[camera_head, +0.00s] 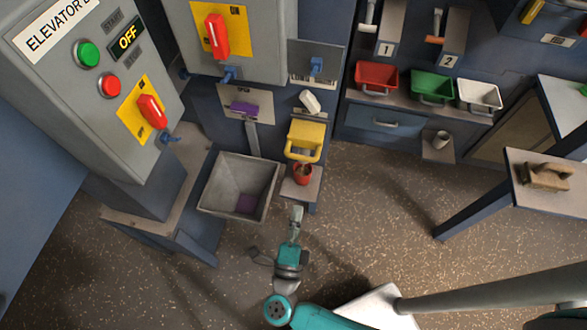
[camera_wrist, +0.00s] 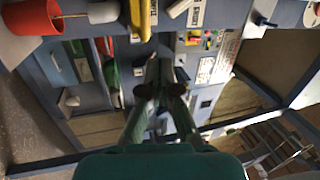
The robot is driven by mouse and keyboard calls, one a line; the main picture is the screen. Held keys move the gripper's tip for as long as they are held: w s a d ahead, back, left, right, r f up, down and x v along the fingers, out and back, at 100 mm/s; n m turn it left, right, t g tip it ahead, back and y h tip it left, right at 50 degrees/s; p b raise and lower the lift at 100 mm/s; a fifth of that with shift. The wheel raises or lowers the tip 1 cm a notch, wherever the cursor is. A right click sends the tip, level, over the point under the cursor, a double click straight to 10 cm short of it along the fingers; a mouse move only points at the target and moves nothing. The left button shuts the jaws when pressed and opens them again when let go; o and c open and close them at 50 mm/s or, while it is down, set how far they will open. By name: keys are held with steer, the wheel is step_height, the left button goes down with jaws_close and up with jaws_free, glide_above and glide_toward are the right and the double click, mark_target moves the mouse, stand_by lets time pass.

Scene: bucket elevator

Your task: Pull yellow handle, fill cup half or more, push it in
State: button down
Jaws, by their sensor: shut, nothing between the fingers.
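The yellow handle (camera_head: 305,141), a block with a loop at its front, sticks out from the blue-grey cabinet in the head view. A yellow part, likely the same one, shows at the top of the wrist view (camera_wrist: 141,18). The red cup (camera_head: 303,176) stands upright on a small shelf just below the handle. Its inside looks dark brown; the fill level is unclear. A red cup also shows at the wrist view's top left (camera_wrist: 30,17). My gripper (camera_head: 297,212) is in front of the cup's shelf, apart from cup and handle. Its fingers are shut and empty.
A grey open bin (camera_head: 238,188) with a purple piece inside stands left of the cup. A control box (camera_head: 115,75) reading "OFF" is at upper left. Red, green and white trays (camera_head: 432,90) line the back right. A bench (camera_head: 545,185) stands right; floor between is clear.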

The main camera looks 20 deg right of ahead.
steer(key=w+a+f+m+g, duration=0.1)
steer(key=a+f+m+g, duration=0.1)
steer(key=a, duration=0.1)
glide_toward(304, 145)
steer(key=x, duration=0.2)
steer(key=shift+r+h, duration=0.2)
steer(key=shift+h, duration=0.1)
stand_by(0.3)
steer(key=x, duration=0.4)
steer(key=f+x, duration=0.1)
steer(key=x, duration=0.1)
steer(key=shift+w+d, duration=0.1)
steer(key=shift+w, duration=0.25)
steer(key=shift+r, duration=0.1)
